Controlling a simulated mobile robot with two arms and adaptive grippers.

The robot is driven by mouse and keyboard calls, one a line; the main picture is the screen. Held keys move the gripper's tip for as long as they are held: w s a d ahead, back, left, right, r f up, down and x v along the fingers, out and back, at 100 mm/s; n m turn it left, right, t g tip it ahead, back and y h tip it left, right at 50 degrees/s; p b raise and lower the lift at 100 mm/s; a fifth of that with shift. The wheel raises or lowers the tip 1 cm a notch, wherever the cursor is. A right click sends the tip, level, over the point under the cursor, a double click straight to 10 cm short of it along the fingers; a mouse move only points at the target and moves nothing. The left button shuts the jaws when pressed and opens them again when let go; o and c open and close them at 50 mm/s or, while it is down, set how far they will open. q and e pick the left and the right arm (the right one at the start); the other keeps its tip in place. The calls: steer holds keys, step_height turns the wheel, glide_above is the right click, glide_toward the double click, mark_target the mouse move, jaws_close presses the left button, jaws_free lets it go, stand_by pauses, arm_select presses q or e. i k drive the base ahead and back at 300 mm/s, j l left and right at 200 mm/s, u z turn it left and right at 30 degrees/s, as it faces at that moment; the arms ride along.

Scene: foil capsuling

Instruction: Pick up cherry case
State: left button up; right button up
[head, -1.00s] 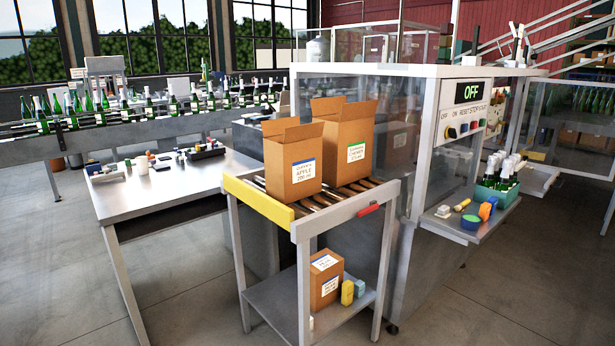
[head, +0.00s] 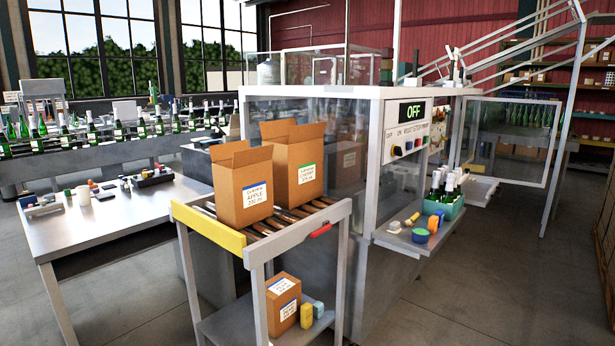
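The cherry case (head: 309,152) is an open brown cardboard box with a green-edged white label. It stands upright on the roller stand (head: 270,236), with its top flaps raised. The apple case (head: 232,198), a similar open box with a blue-edged label, stands in front and to the left of it and hides part of its left side. The small label print is hard to read. Neither of my grippers is in view.
A smaller box (head: 283,304) and yellow and blue blocks sit on the stand's lower shelf. A steel table (head: 125,222) is at the left. The glass-walled machine (head: 420,92) stands close behind the cases. Floor at the right is clear.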

mark_target(298, 168)
steer(key=i+j+z, duration=0.15)
steer(key=i+j, duration=0.2)
steer(key=i+j+z, duration=0.2)
steer(key=i+j, duration=0.15)
steer(key=j, duration=0.15)
